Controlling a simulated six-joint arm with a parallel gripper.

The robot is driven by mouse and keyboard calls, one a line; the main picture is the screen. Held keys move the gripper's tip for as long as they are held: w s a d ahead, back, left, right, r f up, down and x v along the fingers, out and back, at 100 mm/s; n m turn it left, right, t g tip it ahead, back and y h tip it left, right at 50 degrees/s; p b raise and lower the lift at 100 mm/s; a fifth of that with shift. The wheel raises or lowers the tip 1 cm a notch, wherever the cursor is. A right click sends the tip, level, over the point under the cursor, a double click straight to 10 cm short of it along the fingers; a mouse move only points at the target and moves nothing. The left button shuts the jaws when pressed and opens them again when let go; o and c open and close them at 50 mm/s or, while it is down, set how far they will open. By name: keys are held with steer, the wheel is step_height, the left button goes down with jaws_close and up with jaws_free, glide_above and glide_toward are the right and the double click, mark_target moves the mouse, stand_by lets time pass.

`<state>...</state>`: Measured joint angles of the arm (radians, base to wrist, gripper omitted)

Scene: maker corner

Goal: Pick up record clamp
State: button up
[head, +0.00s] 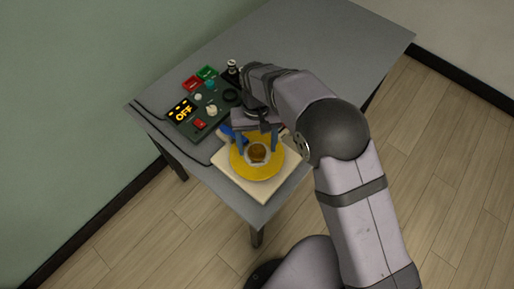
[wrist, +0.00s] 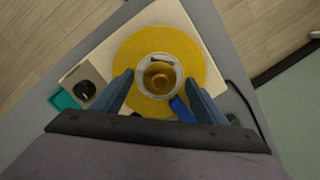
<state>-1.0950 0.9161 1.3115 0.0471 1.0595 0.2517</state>
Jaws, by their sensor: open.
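What looks like the record clamp (head: 258,153), a round brownish-gold piece with a pale rim, sits at the middle of a yellow disc (head: 239,171). The disc lies on a cream square base (head: 257,193) at the table's near corner. In the wrist view the clamp (wrist: 160,75) is centred on the yellow disc (wrist: 196,50). My gripper (head: 257,149) is open above the disc, with its blue-grey fingers on either side of the clamp. In the wrist view my gripper (wrist: 158,78) has a gap on each side of the clamp. I cannot tell the fingertips' exact height.
A dark green control panel (head: 187,128) with an orange "OFF" display and several knobs stands beyond the base. A blue piece (wrist: 181,109) lies beside the disc. The table's far right is clear (head: 340,40).

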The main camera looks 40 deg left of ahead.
steer(key=shift+s+f, duration=0.1)
steer(key=shift+f, duration=0.6)
steer(key=c, duration=1.3)
steer(key=shift+r, duration=0.1)
